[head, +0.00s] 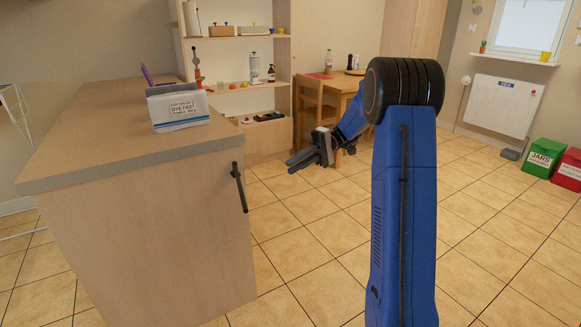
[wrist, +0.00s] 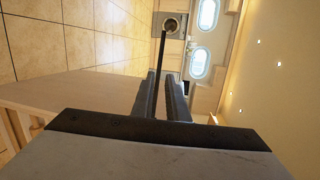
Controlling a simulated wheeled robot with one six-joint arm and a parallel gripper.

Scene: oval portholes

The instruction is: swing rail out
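A dark, slim rail (head: 239,187) stands close to upright against the right end of the wooden counter (head: 150,215), below its top. My gripper (head: 293,163) is in the air to the right of the rail, apart from it, with its fingers pointing left towards the counter. In the wrist view my gripper (wrist: 160,82) shows two dark fingers with a narrow gap between them. A thin dark bar (wrist: 163,50) shows beyond and between the fingers. I cannot tell whether it is the rail. I see nothing gripped.
A wooden chair (head: 312,105) and table are behind my gripper. Green (head: 544,157) and red (head: 567,170) bins stand at the far right. The tiled floor between is clear. Oval portholes (wrist: 201,62) show in the wrist view.

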